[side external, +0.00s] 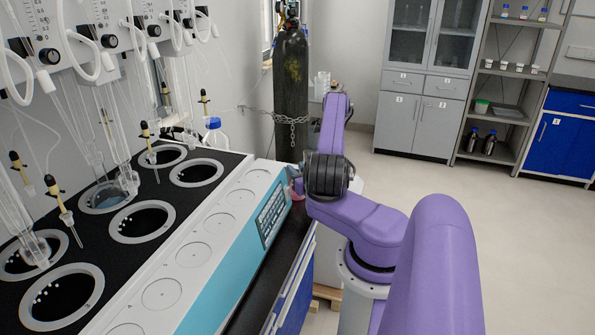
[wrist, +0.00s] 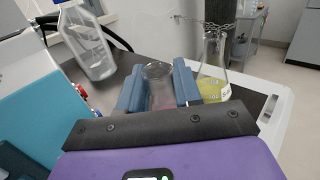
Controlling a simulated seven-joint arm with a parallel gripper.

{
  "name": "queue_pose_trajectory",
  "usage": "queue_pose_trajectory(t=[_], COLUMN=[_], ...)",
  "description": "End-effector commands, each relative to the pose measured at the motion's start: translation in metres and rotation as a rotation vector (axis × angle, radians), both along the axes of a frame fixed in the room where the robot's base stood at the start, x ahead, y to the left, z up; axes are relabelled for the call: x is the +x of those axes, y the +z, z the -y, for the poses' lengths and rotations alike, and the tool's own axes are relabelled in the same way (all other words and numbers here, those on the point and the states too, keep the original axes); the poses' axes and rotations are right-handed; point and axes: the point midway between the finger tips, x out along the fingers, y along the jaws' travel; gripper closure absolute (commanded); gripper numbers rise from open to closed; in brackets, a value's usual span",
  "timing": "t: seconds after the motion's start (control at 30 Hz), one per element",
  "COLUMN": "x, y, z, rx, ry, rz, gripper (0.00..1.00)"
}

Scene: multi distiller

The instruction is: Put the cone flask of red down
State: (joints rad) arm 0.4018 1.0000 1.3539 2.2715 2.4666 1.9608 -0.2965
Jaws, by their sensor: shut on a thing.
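The cone flask (wrist: 158,72), of clear glass with a faint pinkish tint, is between the two blue fingers of my gripper (wrist: 159,88) in the wrist view. The fingers are shut on it and the flask's rim shows above them. Its lower part is hidden by my gripper, so I cannot tell whether its base touches the counter. In the side view a small pinkish-red patch (side external: 297,187) shows beside my wrist at the right end of the distiller.
A second cone flask with yellow liquid (wrist: 213,82) stands close to the right of my gripper. A clear bottle (wrist: 88,45) is at the upper left. The distiller (side external: 225,225) borders the dark counter (side external: 262,290). A chained gas cylinder (side external: 291,90) stands behind.

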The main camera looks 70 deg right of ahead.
Motion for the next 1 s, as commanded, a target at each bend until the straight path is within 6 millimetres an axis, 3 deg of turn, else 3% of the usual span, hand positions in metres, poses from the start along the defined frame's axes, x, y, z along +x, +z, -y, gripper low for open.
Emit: queue_pose_trajectory(t=[0.27, 0.3, 0.37, 0.77, 1.0], x=[0.0, 0.0, 0.0, 0.0, -0.023], y=[-0.003, -0.003, -0.003, 0.001, -0.001], z=[0.0, 0.0, 0.0, 0.0, -0.022], rx=[-0.001, 0.001, 0.0, 0.0, 0.007], ry=[0.0, 0.0, 0.0, 0.0, -0.005], rz=[0.001, -0.001, 0.0, 0.0, 0.001], gripper=[1.0, 0.6, 0.41, 0.41, 0.41])
